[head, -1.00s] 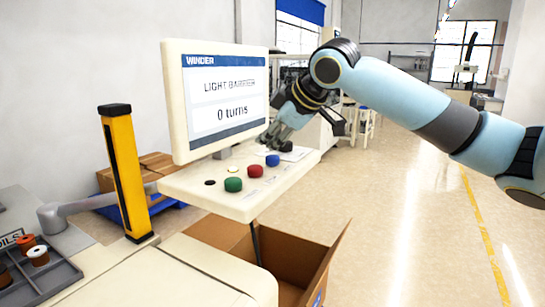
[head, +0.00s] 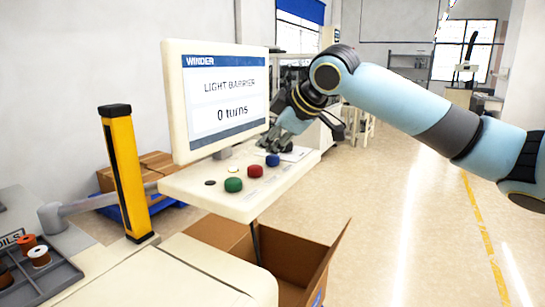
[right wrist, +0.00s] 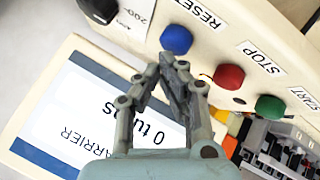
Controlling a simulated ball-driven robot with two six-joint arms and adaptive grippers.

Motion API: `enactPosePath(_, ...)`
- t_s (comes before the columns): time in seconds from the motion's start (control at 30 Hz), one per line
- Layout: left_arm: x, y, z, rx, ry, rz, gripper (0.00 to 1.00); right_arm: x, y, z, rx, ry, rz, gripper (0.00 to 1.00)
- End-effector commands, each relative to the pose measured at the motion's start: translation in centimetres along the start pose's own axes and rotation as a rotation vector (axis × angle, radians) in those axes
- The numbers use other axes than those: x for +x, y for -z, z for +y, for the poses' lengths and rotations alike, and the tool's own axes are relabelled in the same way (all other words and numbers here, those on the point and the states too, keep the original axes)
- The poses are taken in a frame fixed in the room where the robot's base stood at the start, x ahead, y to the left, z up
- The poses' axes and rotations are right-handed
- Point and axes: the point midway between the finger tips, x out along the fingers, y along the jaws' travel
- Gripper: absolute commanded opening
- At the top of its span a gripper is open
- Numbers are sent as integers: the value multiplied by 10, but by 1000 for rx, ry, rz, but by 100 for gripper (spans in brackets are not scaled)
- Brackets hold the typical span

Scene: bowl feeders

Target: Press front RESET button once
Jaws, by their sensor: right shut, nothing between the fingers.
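The blue RESET button (head: 272,160) is the rightmost of the coloured buttons on the cream control panel (head: 215,201) under the screen. In the right wrist view the blue button (right wrist: 176,39) sits beside the RESET label (right wrist: 198,12). My right gripper (head: 266,148) is shut and empty, fingers pointing down over the panel between the screen and the blue button. In the right wrist view the right gripper's fingertips (right wrist: 170,62) appear just below the blue button; a small gap shows. Actual contact cannot be told. My left gripper is out of view.
The red STOP button (head: 255,171) and green START button (head: 233,185) are close to the blue one. The screen (head: 222,100) reads "LIGHT BARRIER, 0 turns". A yellow post (head: 124,170) stands at left, and an open carton (head: 290,258) lies below the panel.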

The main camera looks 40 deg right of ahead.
Motion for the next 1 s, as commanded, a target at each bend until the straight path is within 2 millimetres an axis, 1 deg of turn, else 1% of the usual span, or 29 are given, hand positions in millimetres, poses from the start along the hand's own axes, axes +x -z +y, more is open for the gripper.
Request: enactPosePath(1.0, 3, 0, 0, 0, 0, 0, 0, 9, -7, -7, 0, 1, -2, 0)
